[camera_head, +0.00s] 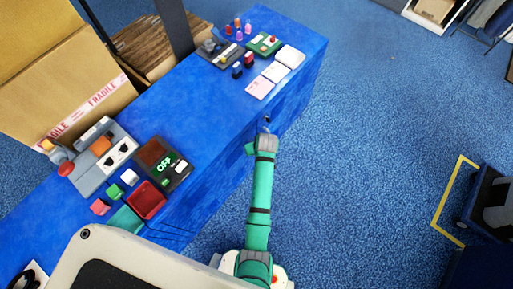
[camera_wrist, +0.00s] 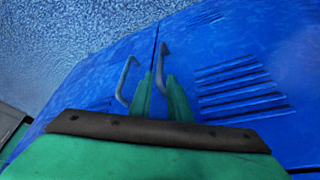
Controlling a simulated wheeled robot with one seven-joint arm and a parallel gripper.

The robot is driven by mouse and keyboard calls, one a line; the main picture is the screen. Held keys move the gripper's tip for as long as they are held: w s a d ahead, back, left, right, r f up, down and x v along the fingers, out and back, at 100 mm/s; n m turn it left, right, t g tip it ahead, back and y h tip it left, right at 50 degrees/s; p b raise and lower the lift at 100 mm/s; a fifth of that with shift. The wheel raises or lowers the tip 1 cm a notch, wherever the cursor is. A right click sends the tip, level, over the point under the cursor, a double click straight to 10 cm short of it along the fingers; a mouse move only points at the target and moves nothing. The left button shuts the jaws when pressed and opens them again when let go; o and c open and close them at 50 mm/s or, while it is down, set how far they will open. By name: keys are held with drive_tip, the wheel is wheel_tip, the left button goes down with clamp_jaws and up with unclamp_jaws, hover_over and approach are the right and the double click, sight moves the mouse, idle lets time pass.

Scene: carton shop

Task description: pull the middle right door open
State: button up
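A blue cabinet front (camera_wrist: 205,40) fills most of the wrist view, with a dark seam between two door panels. One grey bar handle (camera_wrist: 126,80) is left of the seam, and another grey handle (camera_wrist: 163,62) is just right of it. My gripper (camera_wrist: 160,80) has its two green fingers apart, with the lower part of the right-hand handle showing between them. I cannot tell whether either finger touches it. Both doors look closed. In the head view my gripper (camera_head: 265,124) is low at the right side of the blue counter (camera_head: 215,115); the door fronts are mostly hidden there.
The counter top carries a dark OFF panel (camera_head: 163,165), a red tray (camera_head: 147,200) and several small items. Louvre slits (camera_wrist: 240,90) mark the panel right of the seam. Open blue floor (camera_head: 370,150) lies right of the counter. A dark cart (camera_head: 490,200) stands far right.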

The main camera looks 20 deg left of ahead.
drive_tip(key=x, duration=0.6)
drive_tip(key=shift+w+f, duration=0.15)
drive_tip(key=shift+f, duration=0.05)
drive_tip(key=shift+c, duration=0.3)
clamp_jaws()
